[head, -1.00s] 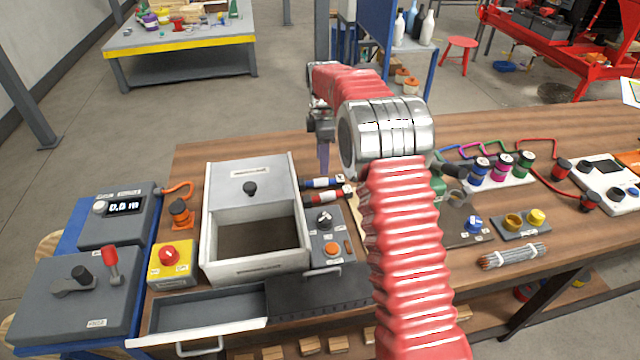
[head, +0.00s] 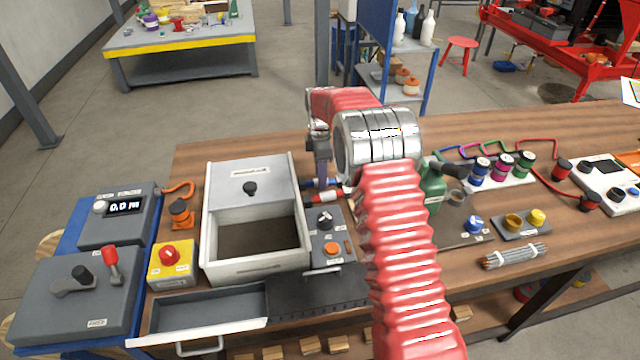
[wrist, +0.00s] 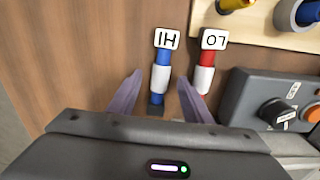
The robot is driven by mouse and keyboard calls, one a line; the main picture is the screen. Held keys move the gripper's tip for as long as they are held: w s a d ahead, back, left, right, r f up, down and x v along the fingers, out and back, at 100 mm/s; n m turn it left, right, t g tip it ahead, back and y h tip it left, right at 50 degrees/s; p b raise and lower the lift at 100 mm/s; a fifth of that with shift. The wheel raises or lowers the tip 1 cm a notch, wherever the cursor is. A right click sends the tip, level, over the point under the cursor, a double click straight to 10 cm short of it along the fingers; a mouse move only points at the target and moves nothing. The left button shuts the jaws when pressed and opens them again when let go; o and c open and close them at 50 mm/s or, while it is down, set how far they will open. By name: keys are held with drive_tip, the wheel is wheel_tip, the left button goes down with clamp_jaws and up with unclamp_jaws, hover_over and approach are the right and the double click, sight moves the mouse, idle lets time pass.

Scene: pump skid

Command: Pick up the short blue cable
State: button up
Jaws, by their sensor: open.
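The short blue cable (wrist: 161,78) lies on the wooden bench, with a white sleeve and a white HI tag at its far end. In the wrist view it lies between the two purple fingers of my gripper (wrist: 160,77). The fingers are open, one on each side of it; I cannot tell whether they touch it. In the head view my gripper (head: 322,180) is over the cable, and hides part of it. A similar red cable (wrist: 206,65) with a white LO tag lies just to the right, close to the right finger.
A grey box with a black knob and orange button (wrist: 280,105) stands to the right of the cables. A white bin (head: 255,268) stands to the left. Bare bench lies left of the blue cable in the wrist view.

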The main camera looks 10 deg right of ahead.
drive_tip(key=shift+f, duration=0.45)
drive_tip(key=shift+c, duration=0.2)
drive_tip(key=c, duration=1)
drive_tip(key=shift+r, duration=0.15)
wheel_tip(320, 180, up, 18)
idle(0.8)
